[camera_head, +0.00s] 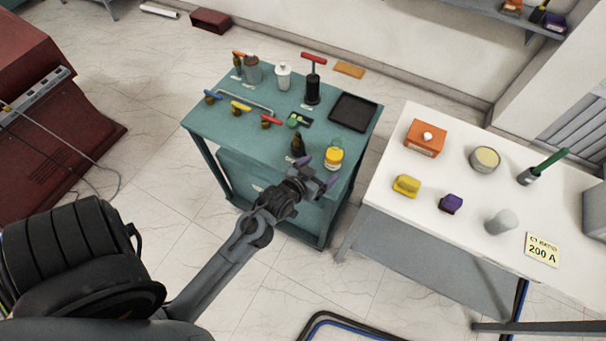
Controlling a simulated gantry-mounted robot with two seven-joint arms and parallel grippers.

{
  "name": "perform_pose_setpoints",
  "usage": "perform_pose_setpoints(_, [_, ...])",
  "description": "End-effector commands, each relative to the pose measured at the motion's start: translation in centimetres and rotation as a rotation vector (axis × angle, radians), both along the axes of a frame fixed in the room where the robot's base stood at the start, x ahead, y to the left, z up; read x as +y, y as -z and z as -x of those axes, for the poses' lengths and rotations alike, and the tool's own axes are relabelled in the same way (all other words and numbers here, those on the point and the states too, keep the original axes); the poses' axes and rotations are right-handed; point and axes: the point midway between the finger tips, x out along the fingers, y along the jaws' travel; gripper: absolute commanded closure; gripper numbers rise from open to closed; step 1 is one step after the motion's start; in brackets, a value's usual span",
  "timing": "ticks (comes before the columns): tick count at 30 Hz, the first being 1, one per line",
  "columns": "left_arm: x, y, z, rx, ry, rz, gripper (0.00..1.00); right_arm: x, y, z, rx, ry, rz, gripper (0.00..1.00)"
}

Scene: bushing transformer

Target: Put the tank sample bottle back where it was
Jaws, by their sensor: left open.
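My left gripper (318,172) is open, with its purple-grey fingertips spread over the near right edge of the teal cart (225,120). Nothing shows between the fingers. A small dark brown bottle (298,146) stands upright on the cart just beyond the fingers. A grey-brown container (253,70) and a white bottle (283,77) stand at the cart's back. I cannot tell which is the tank sample bottle. My right gripper is out of view.
The cart also holds a red T-handled black pump (313,82), a black tray (354,111) and several coloured valves (240,106). A white table (390,215) to the right carries an orange box (425,138), a bowl (485,159) and small items. Cables lie on the floor.

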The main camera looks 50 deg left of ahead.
Motion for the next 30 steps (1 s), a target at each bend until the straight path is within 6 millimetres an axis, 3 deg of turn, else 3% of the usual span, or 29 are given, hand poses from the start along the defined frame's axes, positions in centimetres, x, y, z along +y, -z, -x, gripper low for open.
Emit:
perform_pose_setpoints(5, [-3.3, 0.3, 3.2, 0.198, 0.113, 0.014, 0.08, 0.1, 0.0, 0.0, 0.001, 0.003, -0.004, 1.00])
perform_pose_setpoints(12, [-8.3, 0.8, 11.5, 0.573, 0.277, 0.013, 0.08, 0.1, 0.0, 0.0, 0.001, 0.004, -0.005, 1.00])
perform_pose_setpoints(18, [-10.0, 0.5, 16.9, 0.777, 0.344, -0.004, 0.08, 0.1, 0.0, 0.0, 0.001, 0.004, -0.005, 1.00])
perform_pose_setpoints(22, [-10.3, 0.3, 18.2, 0.824, 0.356, -0.008, 0.08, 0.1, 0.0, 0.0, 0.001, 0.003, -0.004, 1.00])
perform_pose_setpoints(30, [-10.3, 0.3, 18.2, 0.827, 0.355, -0.007, 0.08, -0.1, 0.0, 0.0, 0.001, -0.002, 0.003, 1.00])
